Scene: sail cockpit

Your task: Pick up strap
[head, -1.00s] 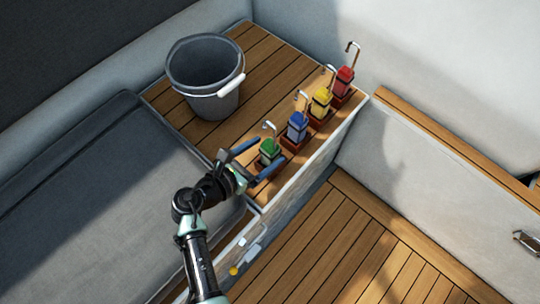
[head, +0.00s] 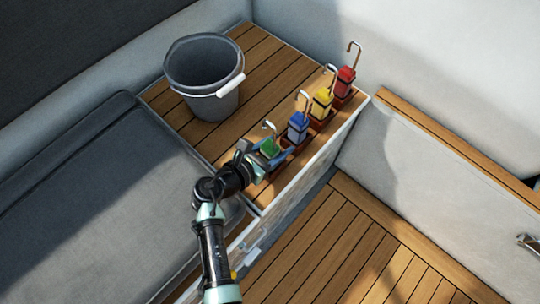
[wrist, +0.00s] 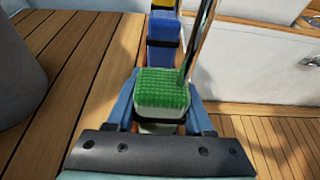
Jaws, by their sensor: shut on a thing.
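Several bundled straps with metal hooks stand in a row in brown holders on the wooden bench top. The green strap (head: 269,147) is nearest to me; in the wrist view its ribbed green top (wrist: 160,88) fills the middle. Beyond it stand the blue strap (head: 298,127), the yellow strap (head: 321,103) and the red strap (head: 346,80). My gripper (head: 274,154) is shut on the green strap, with one blue finger on each side. The green strap's lower part is largely hidden by the gripper.
A grey bucket (head: 203,80) with a white handle grip stands on the bench top, left of the straps. A grey cushion (head: 110,200) lies at the left. The plank floor (head: 345,245) below the bench is clear. A pale wall rises behind the red strap.

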